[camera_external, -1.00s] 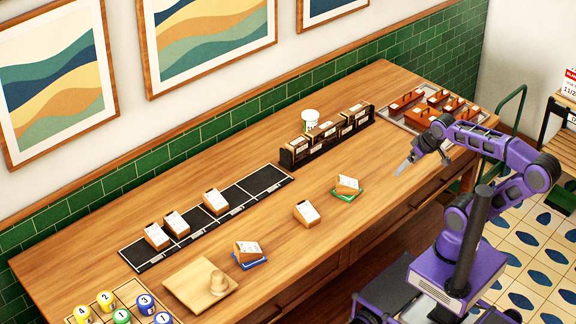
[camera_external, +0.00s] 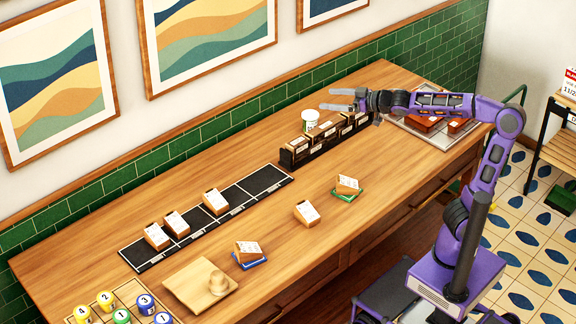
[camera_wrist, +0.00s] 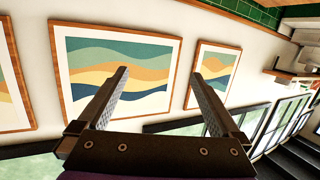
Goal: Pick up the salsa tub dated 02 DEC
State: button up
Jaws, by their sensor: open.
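A white tub (camera_external: 310,120) with a green label stands upright at the back of the counter, behind the dark rack. Its lower part is hidden by the rack, and I cannot read a date on it. My gripper (camera_external: 330,99) is open and empty. In the external view it appears up and to the right of the tub, its fingers pointing left and apart from the tub. In the wrist view the two spread fingers of my gripper (camera_wrist: 158,78) show only the wall and framed pictures between them, with no tub.
The dark rack (camera_external: 291,158) holds several labelled packs. A black mat (camera_external: 262,180) has packs on it. A pack on a green pad (camera_external: 349,197), one on a blue pad (camera_external: 249,266), a loose pack (camera_external: 306,213) and a wooden board (camera_external: 184,284) lie nearer. The front middle is clear.

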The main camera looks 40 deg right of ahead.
jog(key=a+r+n+g+y, duration=0.2)
jog(key=a+r+n+y, duration=0.15)
jog(key=a, duration=0.45)
jog(key=a+r+n+g+y, duration=0.1)
jog(key=a+r+n+y, duration=0.1)
jog(key=a+n+y, duration=0.4)
notch_tip(320, 180, down, 5)
jog(key=s+d+n+g+h+p, duration=0.1)
jog(key=s+d+n+g+h, duration=0.15)
jog(key=g, duration=0.35)
jog(key=w+d+f+m+t+h+p, duration=0.15)
jog(key=w+d+m+t+h, duration=0.3)
jog(key=w, duration=0.45)
jog(key=w+d+f+m+t+h+p, duration=0.1)
jog(key=w+d+f+m+t+h, duration=0.15)
jog(key=w+d+m+t, duration=0.4)
jog(key=m+g+h+p, duration=0.3)
jog(key=m+g+h, duration=0.1)
jog(key=m+h, duration=0.45)
send_near(311, 115)
jog(key=x, duration=0.9)
jog(key=shift+w+d, duration=0.1)
jog(key=shift+d, duration=0.05)
